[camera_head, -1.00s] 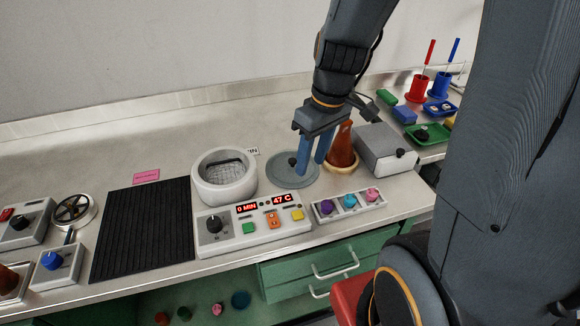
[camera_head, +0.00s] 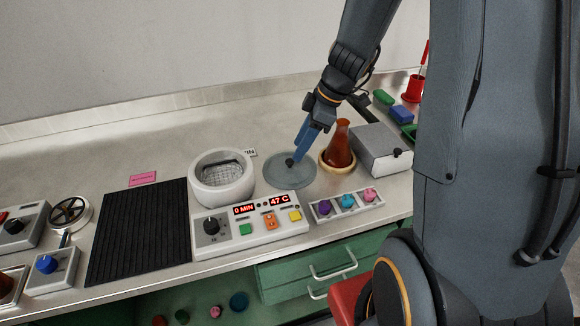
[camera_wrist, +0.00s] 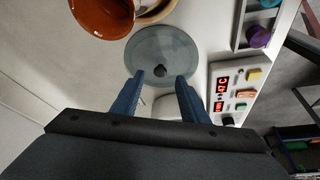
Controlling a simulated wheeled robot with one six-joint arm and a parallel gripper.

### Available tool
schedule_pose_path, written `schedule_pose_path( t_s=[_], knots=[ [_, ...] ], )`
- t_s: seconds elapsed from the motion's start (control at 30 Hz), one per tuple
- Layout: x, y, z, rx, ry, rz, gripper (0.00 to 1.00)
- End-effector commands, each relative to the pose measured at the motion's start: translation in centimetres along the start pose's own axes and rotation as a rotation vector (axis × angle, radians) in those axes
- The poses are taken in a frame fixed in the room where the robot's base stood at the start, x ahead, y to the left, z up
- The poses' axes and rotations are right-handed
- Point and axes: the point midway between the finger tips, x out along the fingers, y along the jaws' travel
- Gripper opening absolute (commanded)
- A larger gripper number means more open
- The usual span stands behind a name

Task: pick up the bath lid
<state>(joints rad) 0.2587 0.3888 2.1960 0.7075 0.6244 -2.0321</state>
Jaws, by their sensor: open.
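The bath lid (camera_head: 286,178) is a flat grey-blue disc with a dark knob in its middle. It lies on the bench just right of the white round bath (camera_head: 222,192), which stands uncovered. In the wrist view the lid (camera_wrist: 170,48) is beyond the fingertips, with its knob (camera_wrist: 159,71) roughly centred between them. My gripper (camera_head: 299,150) is above the lid, tilted, its blue fingers pointing down toward the knob. In the wrist view my gripper (camera_wrist: 160,78) is open and empty. The exact height of the fingertips over the lid is hard to tell.
An amber flask (camera_head: 340,148) on a ring stands close right of the lid, with a grey box (camera_head: 382,150) beyond it. The bench behind the lid is clear.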

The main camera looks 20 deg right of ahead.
Motion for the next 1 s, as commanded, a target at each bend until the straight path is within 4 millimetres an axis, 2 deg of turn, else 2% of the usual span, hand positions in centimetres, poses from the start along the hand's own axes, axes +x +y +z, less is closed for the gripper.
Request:
schedule_pose_path(
  t_s=[0.4, 0.77, 1.0],
  knots=[
    [4.3, -0.1, -0.5, -0.001, -0.001, -0.002, 0.4],
    [5.0, -0.1, -0.4, 0.0, -0.001, 0.0, 0.4],
    [5.0, -0.1, -0.4, 0.0, -0.001, 0.0, 0.0]
  ],
)
